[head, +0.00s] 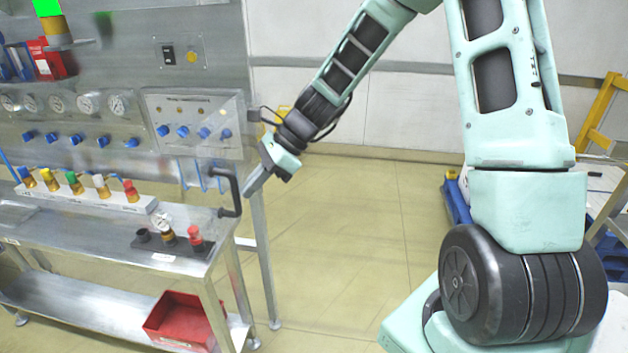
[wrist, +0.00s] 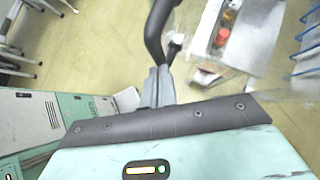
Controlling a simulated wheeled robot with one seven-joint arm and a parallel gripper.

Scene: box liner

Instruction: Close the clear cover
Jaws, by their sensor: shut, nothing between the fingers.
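A see-through panel, which looks like the clear cover (head: 215,108), shows in the head view on the right of the bench's back panel, in front of several blue knobs. Its edges are faint, and I cannot tell how far open it stands. A black bent handle (head: 235,190) is below it, by the bench's right end; I cannot tell whether it belongs to the cover. My gripper (head: 248,193) is shut and empty, its tips just right of the handle. In the wrist view the shut fingers (wrist: 157,78) are close beside the handle (wrist: 155,35); contact is unclear.
The metal bench (head: 90,228) holds a row of coloured knobs and a small block with a gauge and red knob (head: 195,238). A red bin (head: 180,318) is on the lower shelf. The floor right of the bench (head: 340,240) is clear.

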